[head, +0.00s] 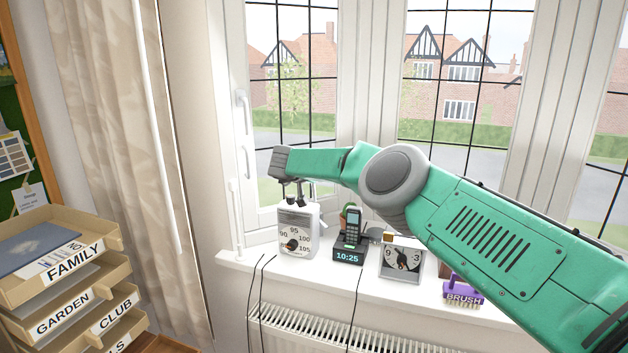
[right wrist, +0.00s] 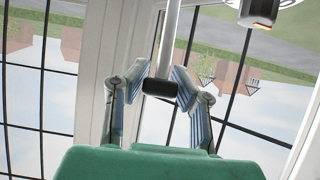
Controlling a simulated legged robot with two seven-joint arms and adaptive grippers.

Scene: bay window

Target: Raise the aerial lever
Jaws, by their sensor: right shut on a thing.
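The white radio (head: 298,242) with a tuning dial stands upright at the left end of the windowsill. My right gripper (head: 293,201) reaches down to its top, and its fingers hide part of that top. In the right wrist view the aerial lever (right wrist: 170,40) is a thin silver rod with a black end piece (right wrist: 162,88). My right gripper's fingers (right wrist: 162,82) are shut on the lever at its black end. My left gripper is not in view.
Right of the radio on the sill (head: 338,274) stand a phone in its dock (head: 349,245), a dial box (head: 402,262) and a purple brush (head: 462,290). The window (head: 290,90) is close behind. Labelled trays (head: 62,290) stand at left. Dark cables hang over the sill's front.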

